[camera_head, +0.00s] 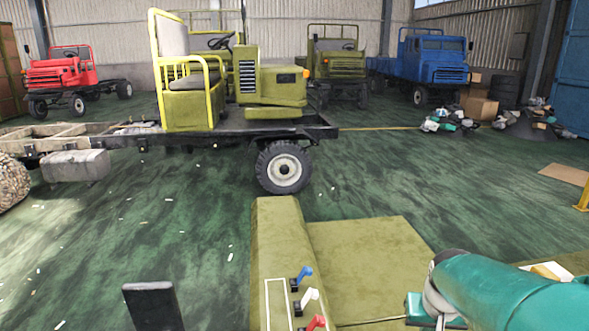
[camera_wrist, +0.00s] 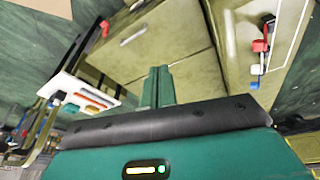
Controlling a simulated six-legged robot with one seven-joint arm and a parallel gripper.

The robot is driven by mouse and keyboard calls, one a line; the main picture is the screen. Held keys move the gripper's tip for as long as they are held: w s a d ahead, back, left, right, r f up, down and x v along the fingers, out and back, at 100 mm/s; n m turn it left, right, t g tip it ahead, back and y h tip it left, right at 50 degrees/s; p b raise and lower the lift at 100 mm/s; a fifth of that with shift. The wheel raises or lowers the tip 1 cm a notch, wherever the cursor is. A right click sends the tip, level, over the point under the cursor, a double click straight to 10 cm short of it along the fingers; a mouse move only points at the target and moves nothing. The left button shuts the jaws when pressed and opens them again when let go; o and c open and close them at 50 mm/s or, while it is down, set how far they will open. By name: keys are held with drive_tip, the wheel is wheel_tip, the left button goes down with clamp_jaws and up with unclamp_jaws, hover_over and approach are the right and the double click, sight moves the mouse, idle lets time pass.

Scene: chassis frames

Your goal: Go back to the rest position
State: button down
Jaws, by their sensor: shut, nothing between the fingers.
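My teal gripper shows in the wrist view (camera_wrist: 158,86), its two fingers together with nothing between them. Behind the fingers are olive panels. In the head view my teal arm comes in from the lower right, above the olive deck (camera_head: 365,252). The arm's lower end is near the picture's bottom edge, and the fingertips are hard to make out there. A raised olive console (camera_head: 280,235) stands left of the arm. It carries a blue lever (camera_head: 303,272), a white lever (camera_head: 309,296) and a red lever (camera_head: 316,322). The gripper appears apart from these levers.
An olive truck chassis with a yellow-framed seat (camera_head: 186,95) stands ahead, its wheel (camera_head: 284,168) on the green floor. Red (camera_head: 66,72), olive (camera_head: 338,60) and blue (camera_head: 432,60) trucks stand behind. Cartons (camera_head: 478,103) and scrap lie at right. A white panel with coloured switches (camera_wrist: 84,98) is left of the fingers.

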drive_tip(key=s+a+r+n+t, duration=0.1)
drive_tip(key=s+a+r, duration=0.3)
drive_tip(key=s+a, duration=0.2)
drive_tip(key=s+a+r+n+t+y, duration=0.1)
drive_tip(key=s+a+r, duration=0.2)
drive_tip(key=s+a, duration=0.3)
drive_tip(key=shift+s+r+n, duration=0.3)
drive_tip(key=shift+s+r, duration=0.05)
